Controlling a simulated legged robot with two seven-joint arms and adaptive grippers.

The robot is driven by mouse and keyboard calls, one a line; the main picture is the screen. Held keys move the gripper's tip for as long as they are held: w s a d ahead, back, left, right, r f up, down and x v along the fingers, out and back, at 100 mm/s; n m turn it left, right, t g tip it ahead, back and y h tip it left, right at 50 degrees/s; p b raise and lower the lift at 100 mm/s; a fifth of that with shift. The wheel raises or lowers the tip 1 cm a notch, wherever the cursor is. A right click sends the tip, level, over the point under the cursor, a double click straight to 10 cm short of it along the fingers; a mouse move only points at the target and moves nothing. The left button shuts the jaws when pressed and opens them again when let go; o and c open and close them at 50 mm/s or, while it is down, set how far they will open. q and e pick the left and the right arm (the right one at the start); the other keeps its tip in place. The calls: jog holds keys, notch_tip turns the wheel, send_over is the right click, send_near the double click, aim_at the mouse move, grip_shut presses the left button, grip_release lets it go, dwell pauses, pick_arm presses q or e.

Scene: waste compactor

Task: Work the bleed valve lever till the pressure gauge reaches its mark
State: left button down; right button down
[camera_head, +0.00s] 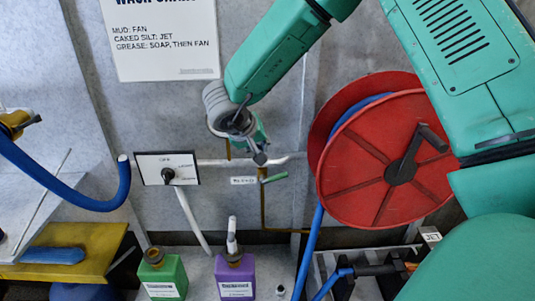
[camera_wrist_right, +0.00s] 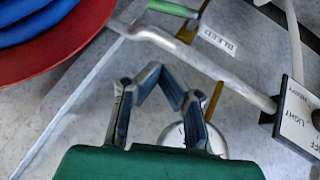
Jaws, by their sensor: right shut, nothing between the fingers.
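The bleed valve lever has a green handle (camera_head: 274,178) and sits on the wall pipe in the head view, beside a small white label. In the wrist view the green handle (camera_wrist_right: 173,8) is at the top edge, near the BLEED label (camera_wrist_right: 217,40). My right gripper (camera_head: 260,157) is shut and empty, just above and left of the lever in the head view, apart from it. In the wrist view its fingers (camera_wrist_right: 160,78) point toward the pipe. A pale round fitting (camera_wrist_right: 207,140), possibly the gauge, is partly hidden behind the gripper; no dial reading shows. My left gripper is out of view.
A red hose reel (camera_head: 385,160) stands right of the lever. A switch plate (camera_head: 166,168) is on the wall to the left. Green (camera_head: 162,272) and purple (camera_head: 235,272) bottles stand below. A blue hose (camera_head: 75,190) loops at the left.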

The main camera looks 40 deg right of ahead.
send_over(275, 176)
jog(key=w, duration=0.1)
jog(key=f, duration=0.4)
jog(key=a+f, duration=0.1)
jog(key=f, duration=0.1)
jog(key=shift+w+f+b, duration=0.15)
jog(key=shift+f+b, duration=0.15)
jog(key=shift+f, duration=0.1)
jog(key=shift+s+d+f, duration=0.2)
jog(key=shift+f, duration=0.4)
jog(key=shift+s+d+f, duration=0.15)
jog(key=shift+s+f, duration=0.05)
jog(key=shift+f, duration=0.4)
jog(key=shift+s+d+f, duration=0.1)
jog(key=shift+s+f, duration=0.05)
jog(key=shift+f, duration=0.2)
jog(key=shift+s+f, duration=0.15)
jog(key=shift+f, duration=0.15)
